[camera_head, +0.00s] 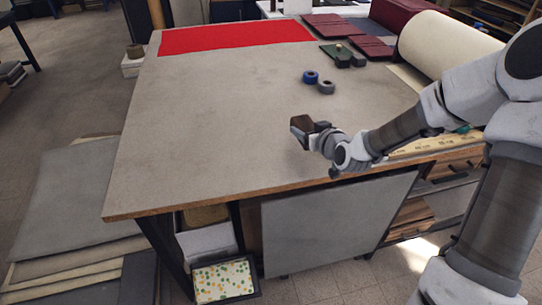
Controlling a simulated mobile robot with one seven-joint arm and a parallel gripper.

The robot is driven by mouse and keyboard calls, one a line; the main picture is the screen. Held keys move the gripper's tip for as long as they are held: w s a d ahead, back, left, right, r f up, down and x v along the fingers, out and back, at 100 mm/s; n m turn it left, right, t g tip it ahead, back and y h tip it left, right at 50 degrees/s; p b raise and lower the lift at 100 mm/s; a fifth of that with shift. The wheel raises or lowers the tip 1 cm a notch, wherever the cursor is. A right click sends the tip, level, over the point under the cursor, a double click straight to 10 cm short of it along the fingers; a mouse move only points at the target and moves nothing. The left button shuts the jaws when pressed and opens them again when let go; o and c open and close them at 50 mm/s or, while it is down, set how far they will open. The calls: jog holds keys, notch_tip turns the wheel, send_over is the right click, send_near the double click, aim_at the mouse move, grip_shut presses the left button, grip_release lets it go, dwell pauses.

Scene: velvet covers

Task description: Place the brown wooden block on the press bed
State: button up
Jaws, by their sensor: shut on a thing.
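The brown wooden block (302,121) is in the jaws of my gripper (307,129), over the right-hand part of the large grey worktable (210,130). My gripper is shut on the block, and its fingers hide part of it. The block looks slightly raised above the tabletop, but I cannot tell the exact gap. I cannot make out for certain which thing is the press bed.
A blue tape roll (310,77) and a grey one (326,87) lie beyond my gripper. Dark green pieces (338,55), maroon covers (361,46), a large cream roll (447,52) and red cloth (235,37) lie farther back. The table's left and middle are clear.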

send_over(271, 160)
notch_tip(271, 160, down, 6)
jog(key=shift+f, duration=1.75)
jog(key=shift+b, duration=0.3)
jog(key=shift+f, duration=0.2)
jog(key=o, duration=1.5)
jog(key=shift+c, duration=0.2)
jog(key=shift+s+r+p, duration=0.1)
jog(key=shift+r+p, duration=0.05)
jog(key=shift+p, duration=0.15)
jog(key=p+v, duration=0.2)
jog(key=v, duration=1)
jog(key=shift+s+r, duration=0.25)
jog(key=shift+r, duration=0.3)
jog(key=p, duration=0.3)
jog(key=shift+s+r, duration=0.2)
jog(key=shift+s, duration=0.05)
